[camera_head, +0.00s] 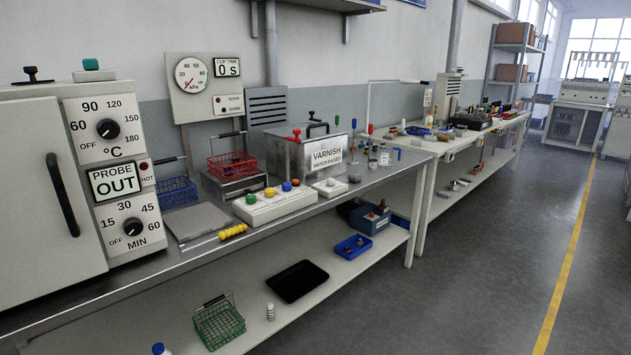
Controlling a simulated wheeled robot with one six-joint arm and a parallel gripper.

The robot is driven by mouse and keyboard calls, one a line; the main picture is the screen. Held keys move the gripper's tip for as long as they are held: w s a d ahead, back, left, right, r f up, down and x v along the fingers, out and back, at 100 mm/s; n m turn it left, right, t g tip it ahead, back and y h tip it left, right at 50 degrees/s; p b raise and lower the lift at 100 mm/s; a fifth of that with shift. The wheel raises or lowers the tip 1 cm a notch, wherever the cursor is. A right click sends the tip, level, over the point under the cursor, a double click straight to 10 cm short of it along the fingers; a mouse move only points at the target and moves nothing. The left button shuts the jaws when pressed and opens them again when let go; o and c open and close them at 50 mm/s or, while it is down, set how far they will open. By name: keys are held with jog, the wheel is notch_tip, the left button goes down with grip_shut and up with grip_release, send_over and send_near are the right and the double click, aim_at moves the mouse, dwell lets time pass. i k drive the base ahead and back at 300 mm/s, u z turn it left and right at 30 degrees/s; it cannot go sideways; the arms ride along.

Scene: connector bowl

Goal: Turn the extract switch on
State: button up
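I cannot pick out an extract switch for sure, as no readable label says extract. A wall panel (187,113) with a round dial and a clip time display reading 0 s has a small box (229,105) with small round parts and dark labels too small to read. A grey louvred vent unit (267,107) stands just right of it, behind the bench. My gripper is not in view.
A large white oven (38,200) with knobs stands at left. The bench holds a red wire basket (232,166), a blue basket (178,192), a white box with coloured buttons (273,205) and a metal varnish tank (303,158). The grey floor (480,270) at right is clear.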

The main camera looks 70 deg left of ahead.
aim_at(286, 187)
jog(key=i, duration=0.2)
jog(key=u, duration=2.85)
jog(key=i, duration=2.55)
jog(key=u, duration=0.25)
